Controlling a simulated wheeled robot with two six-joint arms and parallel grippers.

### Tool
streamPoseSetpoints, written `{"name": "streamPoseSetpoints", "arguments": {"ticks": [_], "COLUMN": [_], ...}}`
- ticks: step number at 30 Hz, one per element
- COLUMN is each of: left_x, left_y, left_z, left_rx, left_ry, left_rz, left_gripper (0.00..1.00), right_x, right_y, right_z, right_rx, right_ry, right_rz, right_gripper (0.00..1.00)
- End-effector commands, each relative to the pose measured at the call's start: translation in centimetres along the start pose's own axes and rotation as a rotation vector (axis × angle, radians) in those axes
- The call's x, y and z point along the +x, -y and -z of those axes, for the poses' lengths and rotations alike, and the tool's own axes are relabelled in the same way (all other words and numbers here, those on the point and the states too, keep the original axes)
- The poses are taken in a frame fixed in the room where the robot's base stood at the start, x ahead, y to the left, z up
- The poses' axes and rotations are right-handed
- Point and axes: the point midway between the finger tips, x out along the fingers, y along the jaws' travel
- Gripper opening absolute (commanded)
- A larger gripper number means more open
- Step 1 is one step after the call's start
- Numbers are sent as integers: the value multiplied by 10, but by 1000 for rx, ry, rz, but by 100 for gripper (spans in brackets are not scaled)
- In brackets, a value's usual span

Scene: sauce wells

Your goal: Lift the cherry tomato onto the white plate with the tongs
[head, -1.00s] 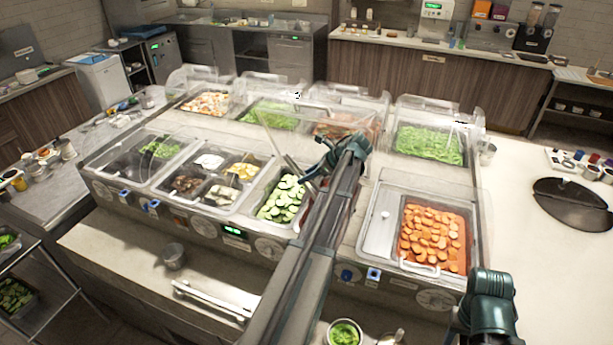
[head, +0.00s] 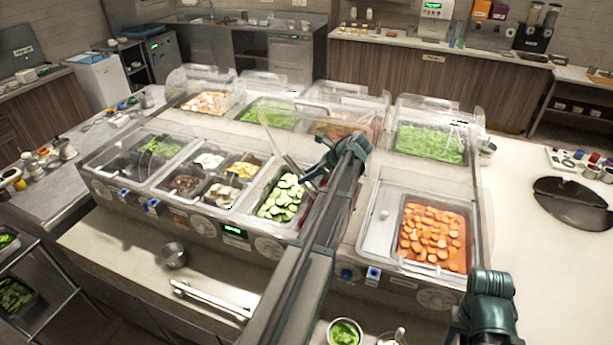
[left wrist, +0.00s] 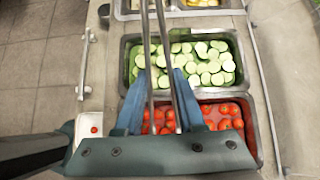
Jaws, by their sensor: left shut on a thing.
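My left gripper (left wrist: 163,100), with blue fingers, is shut on the metal tongs (left wrist: 160,48). Their two long arms run side by side up the left wrist view, slightly apart; their tips are out of that view. In the head view the gripper (head: 318,178) is above the cucumber pan, and the tongs (head: 283,152) slant up and left from it. Cherry tomatoes (left wrist: 218,113) fill a pan below the gripper. The white plate (left wrist: 86,120) lies left of that pan, with one small red round thing, apparently a cherry tomato (left wrist: 94,130), on it. My right gripper is out of view.
The cucumber pan (head: 284,196) is beside the tomatoes. A carrot pan (head: 432,238) is at the right, and clear lids (head: 345,95) stand along the back. A metal cup (head: 173,255) and a long handle (head: 212,299) are on the front ledge.

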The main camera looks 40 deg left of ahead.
Motion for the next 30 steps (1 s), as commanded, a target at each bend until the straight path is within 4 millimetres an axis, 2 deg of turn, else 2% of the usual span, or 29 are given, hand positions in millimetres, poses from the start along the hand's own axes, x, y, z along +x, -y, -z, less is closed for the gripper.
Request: {"name": "streamPoseSetpoints", "arguments": {"ticks": [14, 30], "left_x": [12, 15], "left_y": [0, 0], "left_z": [12, 15], "left_rx": [0, 0], "left_ry": [0, 0], "left_rz": [0, 0], "left_gripper": [31, 31], "right_x": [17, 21], "right_y": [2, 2], "right_z": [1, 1], "right_rx": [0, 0], "right_ry": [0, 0], "right_rz": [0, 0], "right_gripper": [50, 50]}}
